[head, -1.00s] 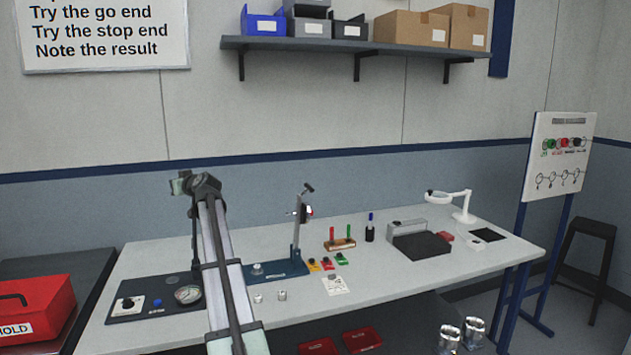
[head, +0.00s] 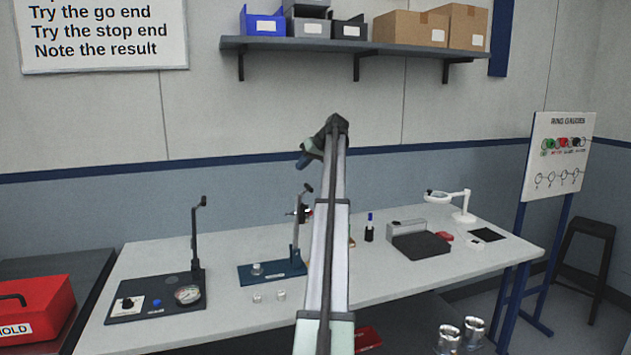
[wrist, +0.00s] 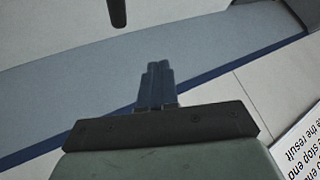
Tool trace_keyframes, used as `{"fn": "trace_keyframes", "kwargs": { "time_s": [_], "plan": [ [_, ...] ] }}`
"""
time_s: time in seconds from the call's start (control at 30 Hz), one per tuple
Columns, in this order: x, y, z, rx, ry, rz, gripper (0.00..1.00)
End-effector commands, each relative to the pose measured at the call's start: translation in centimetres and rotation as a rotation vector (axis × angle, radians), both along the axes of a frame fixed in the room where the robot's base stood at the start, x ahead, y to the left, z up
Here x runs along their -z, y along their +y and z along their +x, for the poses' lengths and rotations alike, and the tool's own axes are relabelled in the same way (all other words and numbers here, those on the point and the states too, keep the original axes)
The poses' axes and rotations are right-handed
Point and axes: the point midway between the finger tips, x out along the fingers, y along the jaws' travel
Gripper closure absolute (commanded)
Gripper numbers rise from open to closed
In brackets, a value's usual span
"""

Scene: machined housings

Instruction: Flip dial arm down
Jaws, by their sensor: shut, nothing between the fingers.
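Two upright fixtures stand on the bench, and I cannot tell for certain which carries the dial arm. The left one has a dark base (head: 126,306) with a round dial (head: 187,295), and an upright dark arm (head: 195,236) with a short bent top. The middle one has a blue base (head: 262,275) and a grey post (head: 296,237) with a dark clamp-like part and an angled lever at its top. My gripper (head: 304,163) is above and close behind the middle fixture's top in the picture, touching nothing visible. Its blue fingers (wrist: 157,84) are together and empty.
My arm hides part of the bench right of the middle fixture. Small silver pieces (head: 269,296) lie in front of it. A white magnifier lamp (head: 464,205) and a grey block with a dark plate (head: 421,244) stand at right. A shelf (head: 355,47) hangs above.

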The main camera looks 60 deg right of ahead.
Motion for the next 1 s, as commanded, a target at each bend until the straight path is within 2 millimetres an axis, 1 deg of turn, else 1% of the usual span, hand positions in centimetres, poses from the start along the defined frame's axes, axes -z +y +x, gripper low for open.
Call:
{"fn": "trace_keyframes", "kwargs": {
  "time_s": [0.03, 0.1, 0.2, 0.3, 0.4, 0.5, 0.57, 0.87, 1.0],
  "plan": [
    [-0.7, -1.7, -2.1, 0.012, 0.023, 0.025, 1.00],
    [-1.1, -2.9, -4.8, 0.024, 0.054, 0.065, 1.00],
    [-1.7, -4.2, -8.1, 0.037, 0.091, 0.113, 1.00],
    [-2.2, -5.0, -10.5, 0.048, 0.117, 0.148, 1.00],
    [-2.4, -5.4, -12.0, 0.055, 0.134, 0.170, 1.00],
    [-2.6, -5.6, -12.8, 0.057, 0.142, 0.181, 1.00],
    [-2.6, -5.6, -12.9, 0.058, 0.143, 0.183, 1.00],
    [-2.5, -5.5, -12.8, 0.057, 0.143, 0.182, 1.00],
    [-2.0, -5.5, -12.5, 0.057, 0.143, 0.183, 1.00]
  ]
}}
